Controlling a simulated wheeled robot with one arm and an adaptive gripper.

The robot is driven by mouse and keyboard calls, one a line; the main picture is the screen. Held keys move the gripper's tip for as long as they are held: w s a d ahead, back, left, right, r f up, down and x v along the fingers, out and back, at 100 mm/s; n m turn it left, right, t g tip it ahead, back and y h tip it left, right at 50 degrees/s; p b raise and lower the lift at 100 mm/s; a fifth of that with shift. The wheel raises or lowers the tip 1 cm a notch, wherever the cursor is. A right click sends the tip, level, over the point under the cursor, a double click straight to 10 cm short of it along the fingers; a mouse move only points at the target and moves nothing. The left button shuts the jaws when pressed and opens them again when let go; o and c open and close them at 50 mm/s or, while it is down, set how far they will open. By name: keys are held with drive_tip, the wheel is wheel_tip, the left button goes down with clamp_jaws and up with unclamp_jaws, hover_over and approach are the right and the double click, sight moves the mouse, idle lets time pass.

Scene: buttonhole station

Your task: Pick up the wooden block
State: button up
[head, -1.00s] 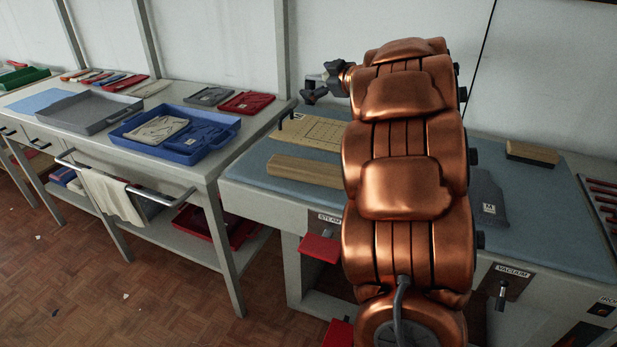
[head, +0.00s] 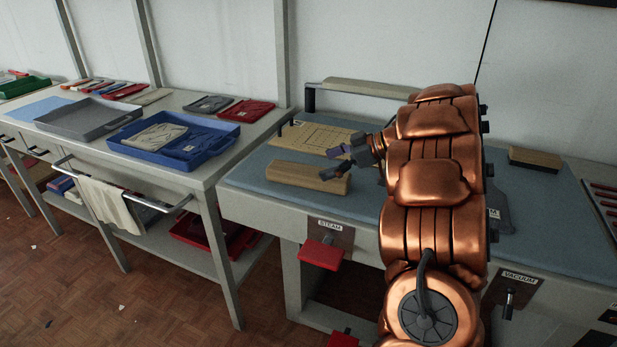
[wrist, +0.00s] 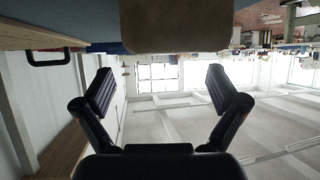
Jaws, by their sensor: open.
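The wooden block (head: 300,177), a long tan piece, lies on the blue pad (head: 260,190) near the front left of the pressing table in the head view. My gripper (head: 333,163) is open, with its fingers at the right end of the block. One finger looks in front of the block and one above or behind it, and I cannot tell whether they touch it. In the wrist view my open fingers (wrist: 158,92) have nothing between them. A brownish block face (wrist: 175,27), probably the same block, shows at the top, outside the fingers.
A patterned tan board (head: 310,137) lies behind the block. A pale bar (head: 370,87) with a dark handle stands at the back. A second wood piece with a dark base (head: 535,157) is at the right. A blue tray (head: 215,150) is on the left bench.

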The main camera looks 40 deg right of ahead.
sight(309, 170)
drive_tip(key=shift+x, duration=2.35)
drive_tip(key=c, duration=1.6)
